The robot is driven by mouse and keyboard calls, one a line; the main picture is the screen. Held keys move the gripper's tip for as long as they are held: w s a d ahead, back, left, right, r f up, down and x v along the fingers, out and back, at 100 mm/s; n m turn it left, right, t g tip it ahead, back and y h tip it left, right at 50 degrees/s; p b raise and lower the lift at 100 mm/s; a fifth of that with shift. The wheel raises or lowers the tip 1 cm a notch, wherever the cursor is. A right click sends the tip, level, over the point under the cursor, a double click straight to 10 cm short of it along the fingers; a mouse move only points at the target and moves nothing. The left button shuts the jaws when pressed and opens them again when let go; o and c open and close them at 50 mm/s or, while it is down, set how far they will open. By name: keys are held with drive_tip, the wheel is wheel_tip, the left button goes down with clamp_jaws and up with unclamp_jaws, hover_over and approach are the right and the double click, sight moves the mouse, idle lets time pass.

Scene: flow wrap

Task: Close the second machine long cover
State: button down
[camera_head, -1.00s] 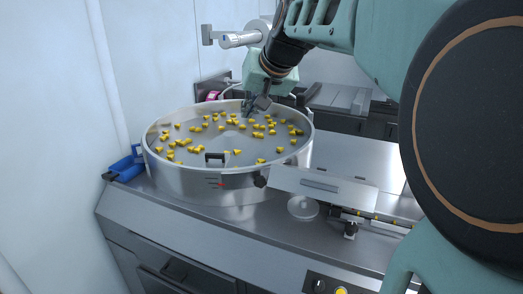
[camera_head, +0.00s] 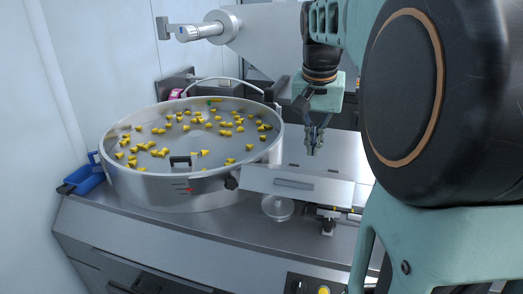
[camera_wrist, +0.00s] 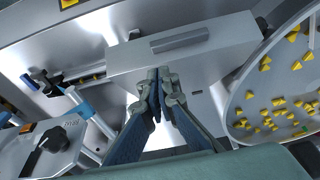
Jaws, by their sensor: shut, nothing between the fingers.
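A long metal panel (camera_head: 297,186) with a bar handle (camera_head: 294,183) is at the right of the round bowl, its front face tilted toward the camera. I take it for the long cover; whether it is open or closed I cannot tell. The panel (camera_wrist: 230,45) and its bar handle (camera_wrist: 180,39) also show in the wrist view. My gripper (camera_head: 314,150) points down above the flat metal top behind the panel. Its fingers are shut and empty. In the wrist view my fingertips (camera_wrist: 160,76) overlap the panel's lower edge; contact cannot be told.
A large steel bowl (camera_head: 150,192) with several yellow pieces stands on the counter at left. A blue tray (camera_head: 84,178) sits beside it. A round clear disc (camera_head: 278,208) and a small bracket (camera_head: 328,222) are below the panel. A grey cylinder (camera_head: 200,31) juts out behind.

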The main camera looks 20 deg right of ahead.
sight(310, 184)
drive_tip(key=x, duration=1)
drive_tip(key=shift+f, duration=0.1)
